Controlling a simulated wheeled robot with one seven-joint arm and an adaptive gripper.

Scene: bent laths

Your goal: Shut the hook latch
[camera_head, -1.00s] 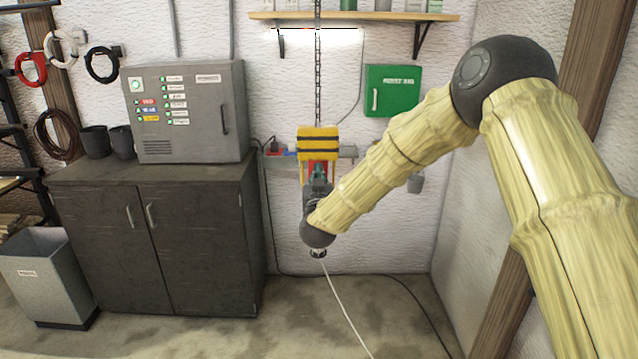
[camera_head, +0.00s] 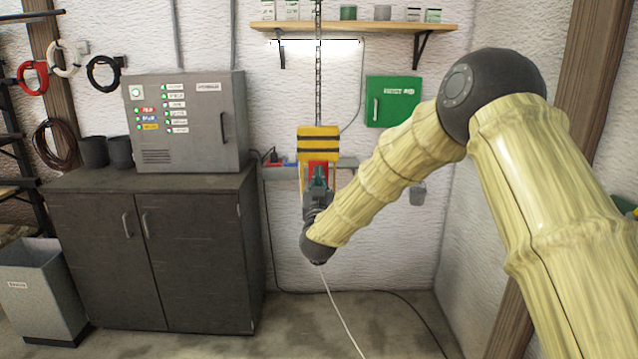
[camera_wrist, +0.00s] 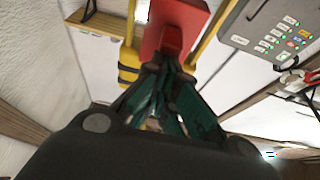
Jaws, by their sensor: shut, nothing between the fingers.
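A yellow-and-black striped hoist block (camera_head: 318,145) hangs from a chain in front of the back wall. Below it a red part (camera_head: 317,166), which looks like the latch, sits between yellow side pieces. In the wrist view the red part (camera_wrist: 178,22) is a flat plate, with a yellow piece (camera_wrist: 128,58) beside it. My gripper (camera_head: 319,173) is shut and empty, its green fingers just in front of the red part. In the wrist view its fingertips (camera_wrist: 166,62) overlap the plate's lower edge; I cannot tell whether they touch. The fingers hide the hook's lower part.
A dark cabinet (camera_head: 150,255) with a grey control box (camera_head: 188,122) stands at the left. A wooden shelf (camera_head: 355,27) and a green first-aid box (camera_head: 392,101) are on the back wall. A pale cable (camera_head: 340,310) runs below my wrist. Floor ahead is clear.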

